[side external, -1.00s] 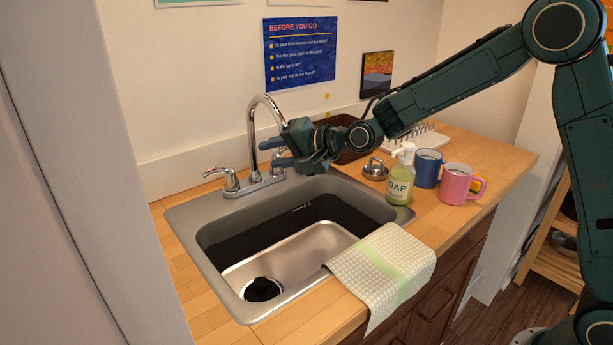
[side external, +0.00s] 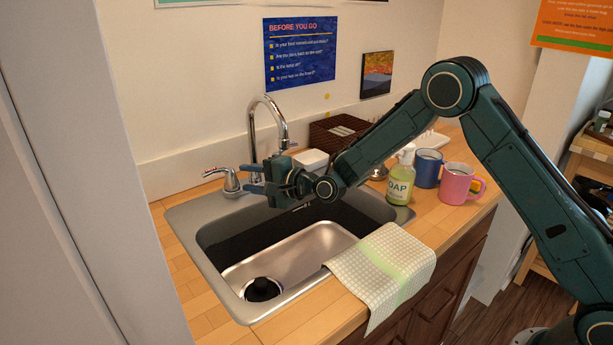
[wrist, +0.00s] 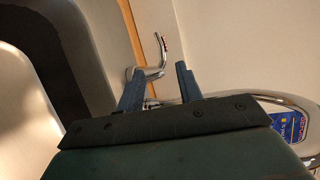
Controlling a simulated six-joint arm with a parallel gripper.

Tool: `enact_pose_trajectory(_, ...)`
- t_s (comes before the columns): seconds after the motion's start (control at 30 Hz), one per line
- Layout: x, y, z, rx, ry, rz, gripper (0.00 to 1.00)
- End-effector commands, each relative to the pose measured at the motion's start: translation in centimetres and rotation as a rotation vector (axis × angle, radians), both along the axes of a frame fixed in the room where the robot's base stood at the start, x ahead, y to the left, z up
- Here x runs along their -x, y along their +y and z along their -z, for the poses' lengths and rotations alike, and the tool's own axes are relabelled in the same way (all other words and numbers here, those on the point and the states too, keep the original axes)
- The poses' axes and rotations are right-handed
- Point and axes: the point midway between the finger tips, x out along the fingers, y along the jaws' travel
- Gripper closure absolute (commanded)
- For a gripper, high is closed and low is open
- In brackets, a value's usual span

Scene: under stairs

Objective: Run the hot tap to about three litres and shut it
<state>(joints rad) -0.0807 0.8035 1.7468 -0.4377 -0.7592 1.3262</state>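The chrome tap's spout (side external: 265,105) arches over the back of the steel sink (side external: 185,225); I see no water running from it. The left tap handle (side external: 225,182), with red marks on its lever, stands left of the spout and also shows in the wrist view (wrist: 160,55). My gripper (side external: 246,178) is open and empty in front of the spout's base, fingers pointing left toward this handle. In the wrist view the handle lies beyond the gap between the fingertips (wrist: 157,78), apparently not touched. My gripper hides the right side of the tap base.
A green soap bottle (side external: 400,182), a blue mug (side external: 427,168) and a pink mug (side external: 457,184) stand right of the sink. A checked cloth (side external: 385,265) hangs over the front edge. A brown basket (side external: 330,133) is behind. The sink bowl (side external: 300,250) looks empty, with a dark drain.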

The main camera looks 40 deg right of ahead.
Motion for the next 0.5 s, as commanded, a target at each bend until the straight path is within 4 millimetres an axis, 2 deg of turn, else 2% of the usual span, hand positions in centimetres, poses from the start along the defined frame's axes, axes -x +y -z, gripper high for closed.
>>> enact_pose_trajectory(0.27, -1.3, 0.6, 0.3, 0.002, 0.000, -0.001, 0.64)
enact_pose_trajectory(0.5, -3.3, 1.5, 0.6, 0.001, -0.001, -0.002, 0.64)
